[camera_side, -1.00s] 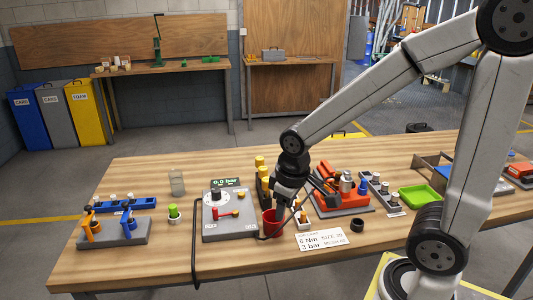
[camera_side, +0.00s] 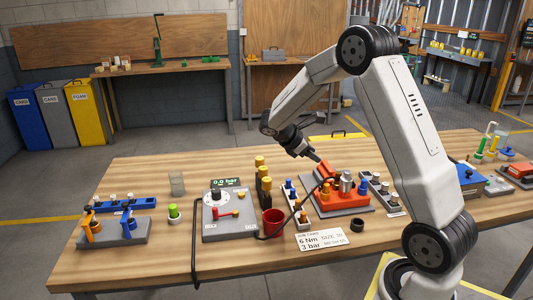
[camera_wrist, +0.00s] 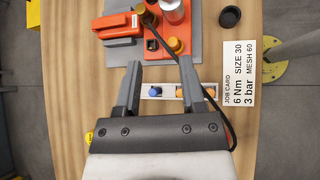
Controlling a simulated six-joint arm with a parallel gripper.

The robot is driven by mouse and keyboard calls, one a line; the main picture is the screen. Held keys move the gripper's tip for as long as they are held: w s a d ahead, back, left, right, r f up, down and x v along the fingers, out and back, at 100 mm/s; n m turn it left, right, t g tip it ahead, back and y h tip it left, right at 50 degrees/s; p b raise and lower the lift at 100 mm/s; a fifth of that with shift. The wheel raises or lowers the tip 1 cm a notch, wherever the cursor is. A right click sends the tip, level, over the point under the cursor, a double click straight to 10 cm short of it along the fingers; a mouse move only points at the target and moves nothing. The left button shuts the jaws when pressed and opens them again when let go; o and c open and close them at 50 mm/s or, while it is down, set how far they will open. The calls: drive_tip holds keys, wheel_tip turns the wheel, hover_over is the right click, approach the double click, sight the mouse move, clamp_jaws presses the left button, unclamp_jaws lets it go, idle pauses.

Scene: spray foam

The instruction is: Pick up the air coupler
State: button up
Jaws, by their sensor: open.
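The air coupler looks to be the brass-coloured fitting at the end of the black hose, in the wrist view (camera_wrist: 148,16). It lies at the orange unit (camera_wrist: 120,24), beside a metal cylinder. I cannot tell whether it is plugged in or only resting there. In the side view the hose runs up to the orange unit (camera_side: 345,190), and the fitting is too small to make out.
A white rack with blue and orange pegs (camera_wrist: 180,90) lies below the fingers. The hose crosses near the right finger.

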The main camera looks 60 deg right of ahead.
drive_tip(key=d+n+g+h, duration=0.2)
drive_tip(key=d+g+h, duration=0.1)
drive_tip(key=d, duration=0.6)
approach(338, 176)
drive_tip(key=d, duration=0.2)
drive_tip(key=s+d+f, duration=0.1)
drive_tip(key=shift+y, duration=0.3)
drive_tip(key=shift+x, duration=3.9)
drive_tip(key=shift+w, duration=0.1)
clamp_jaws()
